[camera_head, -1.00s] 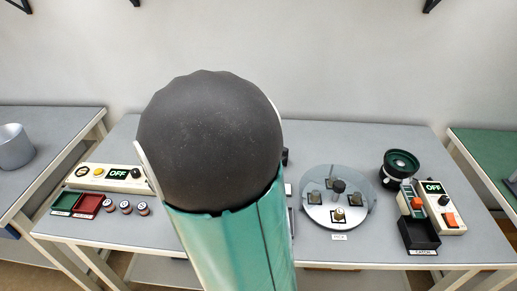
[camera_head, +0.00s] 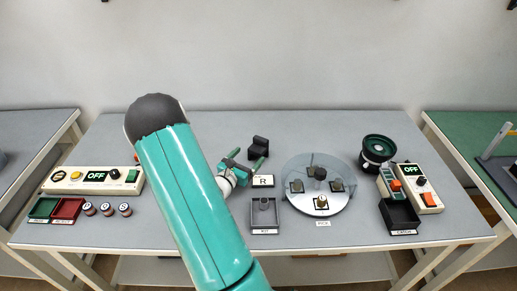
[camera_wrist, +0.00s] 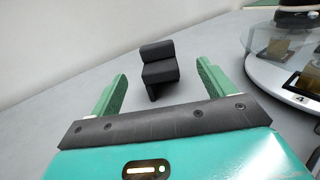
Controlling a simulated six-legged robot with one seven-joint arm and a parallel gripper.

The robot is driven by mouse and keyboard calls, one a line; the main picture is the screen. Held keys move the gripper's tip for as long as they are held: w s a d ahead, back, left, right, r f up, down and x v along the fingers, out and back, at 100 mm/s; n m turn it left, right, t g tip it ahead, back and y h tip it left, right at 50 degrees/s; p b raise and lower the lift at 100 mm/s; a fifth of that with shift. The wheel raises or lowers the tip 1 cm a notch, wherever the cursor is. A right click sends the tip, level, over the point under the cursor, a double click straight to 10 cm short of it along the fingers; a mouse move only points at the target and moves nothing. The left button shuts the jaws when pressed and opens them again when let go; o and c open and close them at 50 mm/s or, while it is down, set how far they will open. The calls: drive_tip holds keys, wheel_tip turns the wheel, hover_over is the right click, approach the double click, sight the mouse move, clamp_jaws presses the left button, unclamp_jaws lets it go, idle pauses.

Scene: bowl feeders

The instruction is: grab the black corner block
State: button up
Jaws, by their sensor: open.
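The black corner block (camera_head: 259,146) stands on the grey table behind the R label, left of the round dial plate. In the wrist view the block (camera_wrist: 159,70) is a dark stepped shape standing on the table, ahead of my gripper. My gripper (camera_head: 246,158) is open with green fingers and is close to the block on its near side. In the wrist view the two fingers (camera_wrist: 160,85) are spread wide, and the block shows in the gap between them, beyond the tips. Nothing is held.
The R label (camera_head: 263,181) and a grey tray with a peg (camera_head: 265,222) lie just in front. The round dial plate (camera_head: 336,204) with several small parts is close on the right. A black bowl feeder (camera_head: 377,150) and a black bin (camera_head: 400,218) stand farther right.

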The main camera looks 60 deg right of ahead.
sight(259, 142)
drive_tip(key=d, duration=0.9)
drive_tip(key=shift+s+d, duration=0.1)
drive_tip(key=shift+d, duration=0.2)
drive_tip(key=c, duration=1.1)
